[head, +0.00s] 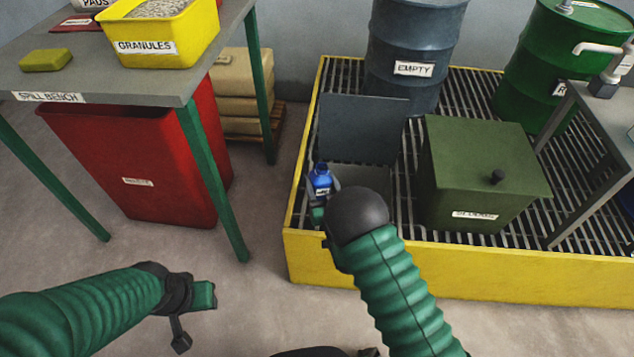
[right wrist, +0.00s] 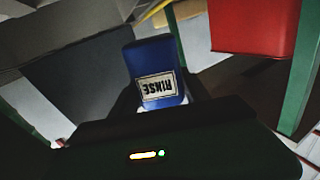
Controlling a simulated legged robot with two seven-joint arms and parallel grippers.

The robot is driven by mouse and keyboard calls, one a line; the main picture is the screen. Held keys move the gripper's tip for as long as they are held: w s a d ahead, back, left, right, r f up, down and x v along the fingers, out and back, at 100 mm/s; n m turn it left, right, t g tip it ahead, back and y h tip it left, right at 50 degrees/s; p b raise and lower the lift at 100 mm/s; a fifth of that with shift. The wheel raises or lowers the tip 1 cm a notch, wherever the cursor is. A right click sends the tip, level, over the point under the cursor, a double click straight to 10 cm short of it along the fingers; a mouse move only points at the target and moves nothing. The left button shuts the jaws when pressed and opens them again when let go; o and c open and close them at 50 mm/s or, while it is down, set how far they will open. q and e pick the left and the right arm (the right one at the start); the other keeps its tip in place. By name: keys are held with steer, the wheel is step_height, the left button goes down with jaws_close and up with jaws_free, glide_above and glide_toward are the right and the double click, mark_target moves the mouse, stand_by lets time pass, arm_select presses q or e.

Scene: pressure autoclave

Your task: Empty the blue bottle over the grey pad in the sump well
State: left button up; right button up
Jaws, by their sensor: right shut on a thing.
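The blue bottle (head: 321,180) has a white label and looks roughly upright in the head view. My right gripper (head: 322,200) is shut on it, partly hidden by my own dark wrist. In the right wrist view the bottle (right wrist: 155,65) shows its RINSE label upside down. The sump well (head: 372,180) is an opening in the grating, with a dark grey panel (head: 362,130) standing up behind it. The bottle is at the well's left side. A light grey surface shows inside the well; I cannot tell whether it is the pad. My left gripper (head: 194,316) is open and empty, low at left.
A yellow-rimmed grating (head: 310,258) carries the EMPTY drum (head: 412,45), a green drum (head: 545,70) and a green lidded box (head: 480,170) right of the well. The spill bench (head: 120,80) and a red bin (head: 140,165) stand left. Floor between is clear.

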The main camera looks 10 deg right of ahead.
steer(key=shift+w+d+r+m, duration=0.1)
steer(key=shift+d+r+m, duration=0.05)
steer(key=shift+d+m, duration=0.55)
steer(key=shift+w+d+r+m, duration=0.1)
steer(key=shift+d+m, duration=0.5)
steer(key=shift+d, duration=0.05)
steer(key=m, duration=0.4)
steer(key=shift+f+p, duration=0.1)
steer(key=shift+p, duration=0.3)
steer(key=m, duration=0.2)
steer(key=shift+a+f+m, duration=0.2)
steer(key=shift+f+m, duration=0.1)
steer(key=shift+m, duration=0.1)
steer(key=m, duration=0.1)
steer(key=f+m+b, duration=0.1)
steer(key=m, duration=0.1)
steer(key=shift+a+f, duration=0.1)
steer(key=shift+a, duration=0.05)
steer(key=m, duration=0.1)
steer(key=f+m+b, duration=0.1)
steer(key=m, duration=0.1)
steer(key=shift+f+m, duration=0.25)
steer(key=shift+m, duration=0.05)
steer(key=shift+r+m, duration=0.1)
steer(key=shift+m, duration=0.2)
